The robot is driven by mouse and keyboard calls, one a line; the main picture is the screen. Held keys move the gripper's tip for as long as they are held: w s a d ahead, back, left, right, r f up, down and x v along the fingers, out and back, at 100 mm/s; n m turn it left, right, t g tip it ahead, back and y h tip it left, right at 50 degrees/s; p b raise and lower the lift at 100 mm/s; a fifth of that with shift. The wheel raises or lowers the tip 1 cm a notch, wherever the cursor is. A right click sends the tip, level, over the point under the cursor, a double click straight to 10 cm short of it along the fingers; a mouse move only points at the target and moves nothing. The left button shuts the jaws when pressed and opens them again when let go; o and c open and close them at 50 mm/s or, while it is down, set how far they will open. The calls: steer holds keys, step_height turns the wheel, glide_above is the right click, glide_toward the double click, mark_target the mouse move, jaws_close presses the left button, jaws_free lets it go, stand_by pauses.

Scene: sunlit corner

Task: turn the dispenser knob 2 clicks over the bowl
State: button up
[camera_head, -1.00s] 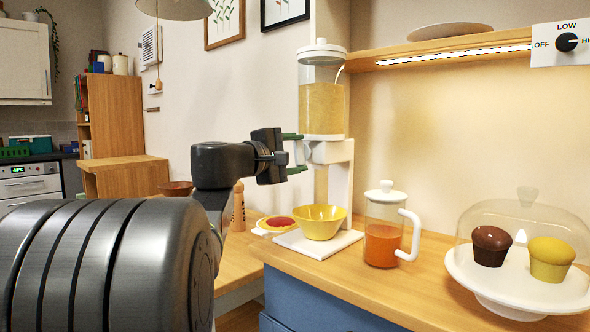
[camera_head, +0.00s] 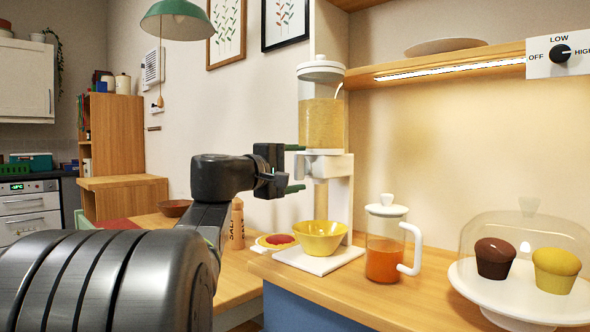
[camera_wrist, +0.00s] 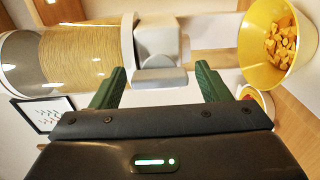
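The dispenser (camera_head: 321,125) stands upright, its clear hopper filled with tan grain-like food and topped by a white lid. In the wrist view its hopper (camera_wrist: 75,55) lies sideways. A grey knob (camera_wrist: 160,78) on its white body shows ahead of my fingers. My gripper (camera_head: 295,168) is open and empty, its green fingers just left of the dispenser's white neck. In the wrist view the fingers of my gripper (camera_wrist: 159,78) straddle the knob's line; contact cannot be told. The yellow bowl (camera_head: 320,239) sits below the spout and holds yellow chunks, seen in the wrist view (camera_wrist: 246,48).
A glass jug (camera_head: 383,255) with orange liquid stands right of the bowl. A domed cake stand (camera_head: 480,300) with two muffins is farther right. A small dish (camera_head: 262,248) with red content and a wooden salt mill (camera_head: 237,225) stand left. A shelf (camera_head: 440,62) runs above.

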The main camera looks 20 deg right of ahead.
steer(key=shift+o, duration=0.3)
steer(key=p+v, duration=0.2)
steer(key=v, duration=1.2)
steer(key=shift+p, duration=0.3)
steer(key=shift+d, duration=0.15)
steer(key=b+x, duration=0.2)
steer(key=x, duration=1)
steer(key=shift+d, duration=0.1)
steer(key=shift+x, duration=0.8)
steer(key=shift+w, duration=0.1)
